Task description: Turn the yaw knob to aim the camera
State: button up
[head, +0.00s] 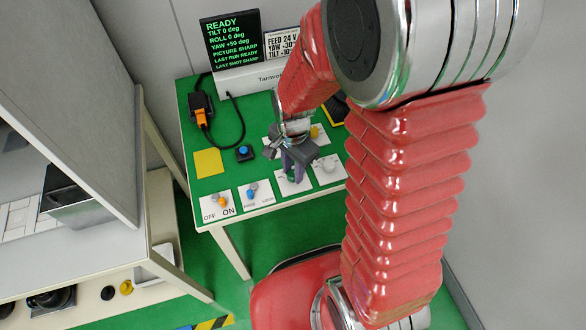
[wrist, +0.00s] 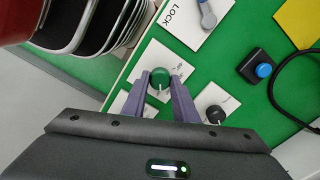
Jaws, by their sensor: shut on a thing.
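My gripper (head: 294,168) reaches down to the control panel on the green table. In the wrist view its two purple fingers (wrist: 160,82) are shut on a green knob (wrist: 160,77) with a white pointer line, one finger on each side. The knob stands on a white plate (wrist: 178,73) whose label is too small to read. In the head view the green knob (head: 292,178) shows only partly beneath the fingers. The black display (head: 230,40) reads READY, tilt 0, roll 0, yaw +50 deg, picture sharp. A sign (head: 283,44) beside it shows feed 24 V and yaw and tilt values, partly hidden by my arm.
An OFF/ON switch (head: 221,201) and a blue lever (head: 252,190) stand left of the gripper. A blue button (head: 244,152), a yellow square (head: 208,163) and a cabled plug (head: 201,116) lie behind them. A black knob (wrist: 215,114) is close to the right finger.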

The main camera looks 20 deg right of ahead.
jog(key=shift+c, duration=1.2)
